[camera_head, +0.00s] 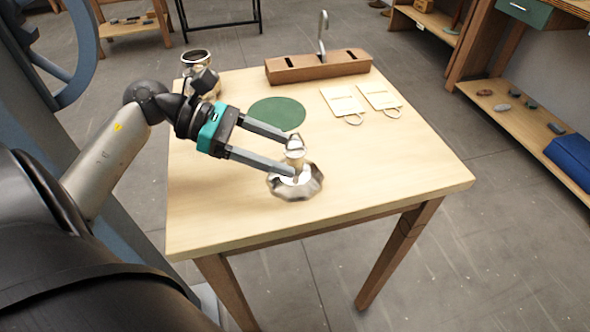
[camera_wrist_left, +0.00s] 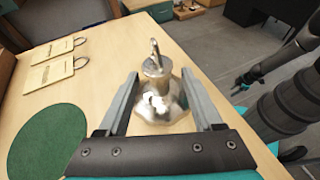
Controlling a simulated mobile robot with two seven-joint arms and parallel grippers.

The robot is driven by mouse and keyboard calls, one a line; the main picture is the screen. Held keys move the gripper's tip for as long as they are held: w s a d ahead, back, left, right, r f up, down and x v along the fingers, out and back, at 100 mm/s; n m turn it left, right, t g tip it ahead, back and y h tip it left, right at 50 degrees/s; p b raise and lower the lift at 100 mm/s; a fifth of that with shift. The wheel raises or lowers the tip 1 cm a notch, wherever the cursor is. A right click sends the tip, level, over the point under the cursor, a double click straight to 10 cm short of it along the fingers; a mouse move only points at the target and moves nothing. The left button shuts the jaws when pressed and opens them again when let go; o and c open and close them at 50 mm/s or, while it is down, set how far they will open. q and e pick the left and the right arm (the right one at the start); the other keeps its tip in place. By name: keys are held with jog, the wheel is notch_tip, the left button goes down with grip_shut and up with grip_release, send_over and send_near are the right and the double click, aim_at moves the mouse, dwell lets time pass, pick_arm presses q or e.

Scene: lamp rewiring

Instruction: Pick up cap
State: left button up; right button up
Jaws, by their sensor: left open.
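A shiny silver metal piece with a wide scalloped rim and a narrow stem, which looks like the cap (camera_head: 309,186), stands upright on the wooden table near its front edge. My left gripper (camera_head: 293,155) is open, with one finger on each side of the stem. In the left wrist view the cap (camera_wrist_left: 160,106) stands between the two open fingers, with gaps showing beside its stem.
A round green mat (camera_head: 277,114) lies behind my left gripper. A wooden block with slots (camera_head: 318,66) holds an upright metal hook at the back. Two pale tags with loops (camera_head: 342,101) lie at the right. A metal cup (camera_head: 196,58) stands back left. The table's front right is clear.

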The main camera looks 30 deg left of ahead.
aim_at(311, 174)
pick_arm(q)
jog(key=shift+w+d+f, duration=0.15)
jog(key=shift+w+d, duration=0.05)
jog(key=shift+d, duration=0.15)
jog(key=x, duration=0.4)
jog(key=shift+w+d+b, duration=0.1)
jog(key=shift+w+b, duration=0.05)
jog(key=shift+b, duration=0.15)
jog(key=shift+w+d, duration=0.1)
jog(key=shift+d, duration=0.1)
jog(key=shift+d+f, duration=0.1)
jog(key=c, duration=0.6)
grip_shut()
pick_arm(e)
jog(key=shift+w+a+r, duration=0.15)
jog(key=shift+w+a, duration=0.6)
jog(key=shift+w, duration=0.3)
